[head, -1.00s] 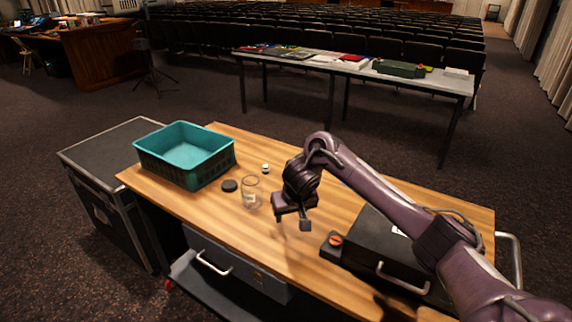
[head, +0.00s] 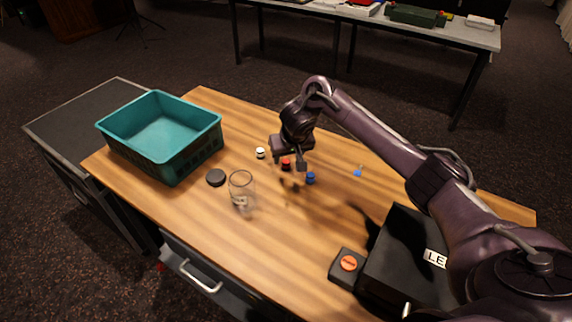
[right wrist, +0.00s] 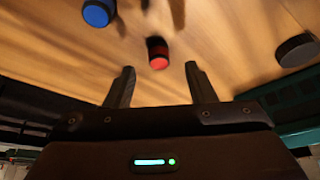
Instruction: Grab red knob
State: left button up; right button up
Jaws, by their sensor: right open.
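The red knob (head: 286,164) stands on the wooden desk, just under my right gripper in the head view. In the right wrist view the red knob (right wrist: 158,54) has a red face and a dark side, and lies ahead of the gap between the fingers, nearly centred. My right gripper (right wrist: 160,84) is open and empty, its two dark fingers apart with the knob beyond their tips. In the head view the right gripper (head: 287,166) hangs above the desk, close to the knob. My left gripper is not in view.
A blue knob (head: 310,178) and a white knob (head: 260,153) flank the red one. A glass beaker (head: 241,191), a black disc (head: 216,177) and a teal basket (head: 163,180) are left.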

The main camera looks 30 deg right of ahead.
aim_at(287, 162)
jog(key=x, duration=0.3)
jog(key=shift+d, duration=0.1)
jog(key=shift+w+d+f, duration=0.1)
jog(key=shift+w+f, duration=0.15)
jog(key=shift+f, duration=0.35)
jog(key=c, duration=0.6)
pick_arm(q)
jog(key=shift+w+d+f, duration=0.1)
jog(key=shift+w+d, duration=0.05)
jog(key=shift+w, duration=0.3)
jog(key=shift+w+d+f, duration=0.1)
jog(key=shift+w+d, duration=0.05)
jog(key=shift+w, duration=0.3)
pick_arm(e)
jog(key=c, duration=0.5)
